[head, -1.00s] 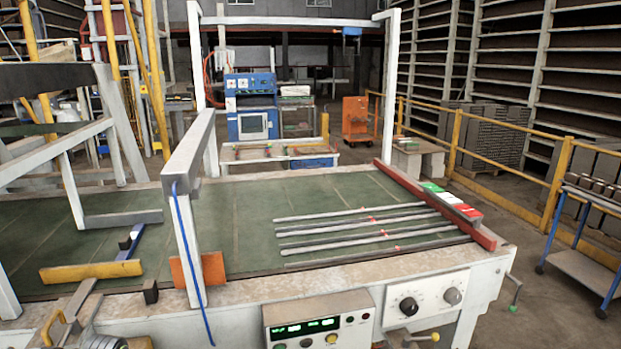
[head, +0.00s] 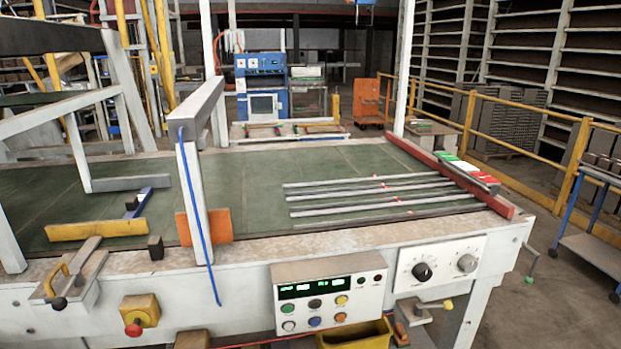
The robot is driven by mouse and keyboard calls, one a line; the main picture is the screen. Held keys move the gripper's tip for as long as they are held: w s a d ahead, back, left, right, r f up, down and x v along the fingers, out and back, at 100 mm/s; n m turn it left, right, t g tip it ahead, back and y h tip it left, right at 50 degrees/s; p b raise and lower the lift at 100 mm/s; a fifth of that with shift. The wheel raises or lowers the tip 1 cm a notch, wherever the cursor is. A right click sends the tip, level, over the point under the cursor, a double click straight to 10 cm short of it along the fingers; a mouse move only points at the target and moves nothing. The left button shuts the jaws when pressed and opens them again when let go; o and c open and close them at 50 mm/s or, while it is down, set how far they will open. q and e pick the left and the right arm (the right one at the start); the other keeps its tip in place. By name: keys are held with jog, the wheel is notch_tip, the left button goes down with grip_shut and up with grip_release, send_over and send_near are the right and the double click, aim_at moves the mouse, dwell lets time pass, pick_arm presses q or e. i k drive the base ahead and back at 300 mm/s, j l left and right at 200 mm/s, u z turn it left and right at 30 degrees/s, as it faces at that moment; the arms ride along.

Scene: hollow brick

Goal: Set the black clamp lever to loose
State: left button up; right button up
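A lever with a black ball knob (head: 58,303) is at the front left of the green-topped bench in the head view. The knob hangs low in front of the bench's front face. I cannot tell from this view whether the clamp is loose or tight. Neither of my grippers is in view.
A green-tipped crank (head: 529,279) is at the right end.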

aim_at(60, 304)
jog(key=u, duration=1.45)
jog(key=i+l+z, duration=0.2)
jog(key=z, duration=0.15)
